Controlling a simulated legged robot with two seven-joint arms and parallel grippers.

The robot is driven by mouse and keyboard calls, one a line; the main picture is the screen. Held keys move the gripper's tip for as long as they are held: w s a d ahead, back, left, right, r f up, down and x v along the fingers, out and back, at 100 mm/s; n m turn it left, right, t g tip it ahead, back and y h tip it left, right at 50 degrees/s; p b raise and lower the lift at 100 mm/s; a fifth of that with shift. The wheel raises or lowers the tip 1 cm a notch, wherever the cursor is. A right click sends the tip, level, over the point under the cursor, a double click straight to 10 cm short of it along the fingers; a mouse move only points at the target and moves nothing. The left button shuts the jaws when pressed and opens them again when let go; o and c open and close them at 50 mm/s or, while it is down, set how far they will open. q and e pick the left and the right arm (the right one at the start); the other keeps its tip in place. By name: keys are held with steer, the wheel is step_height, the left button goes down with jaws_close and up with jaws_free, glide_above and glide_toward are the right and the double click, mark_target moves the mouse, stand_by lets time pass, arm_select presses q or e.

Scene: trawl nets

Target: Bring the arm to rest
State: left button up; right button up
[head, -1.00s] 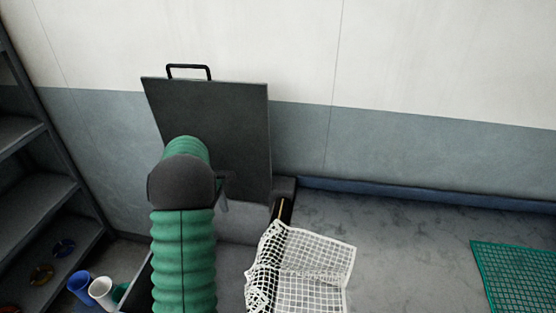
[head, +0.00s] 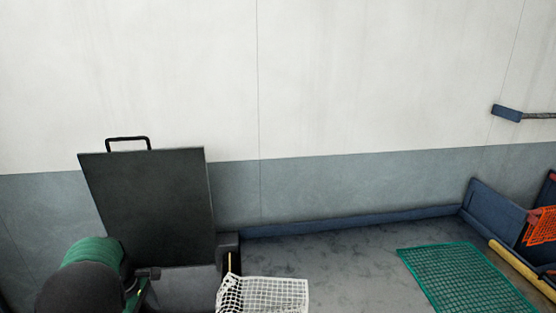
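My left arm, with a green ribbed sleeve and a dark joint cover, shows at the bottom left of the head view. Part of my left gripper (head: 147,274) seems to show just beyond it, in front of the dark lid; its fingers are too hidden to read, and I see nothing held. The dark lid (head: 150,205) with a black handle stands raised against the wall. A white net (head: 265,295) lies to the right of it at the bottom edge, partly cut off. My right gripper is not in view.
A green net (head: 465,280) lies flat on the grey surface to the right. A blue bin (head: 495,213) with an orange net (head: 541,228) stands at the far right, by a yellow bar (head: 522,268). A blue-headed tool (head: 507,113) is on the wall. The middle grey surface is clear.

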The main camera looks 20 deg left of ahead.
arm_select(q)
steer(key=s+d+f+m+t+y, duration=0.1)
steer(key=s+d+m, duration=0.1)
steer(key=d+m, duration=2)
steer(key=d, duration=1)
steer(key=shift+d+f+m+t, duration=0.3)
steer(key=shift+d+f, duration=0.05)
steer(key=shift+f, duration=0.05)
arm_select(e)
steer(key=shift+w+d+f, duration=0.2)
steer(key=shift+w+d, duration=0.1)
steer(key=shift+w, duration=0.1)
arm_select(q)
steer(key=shift+a, duration=0.25)
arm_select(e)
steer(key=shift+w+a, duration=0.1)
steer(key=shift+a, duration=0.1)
arm_select(q)
steer(key=shift+d, duration=0.2)
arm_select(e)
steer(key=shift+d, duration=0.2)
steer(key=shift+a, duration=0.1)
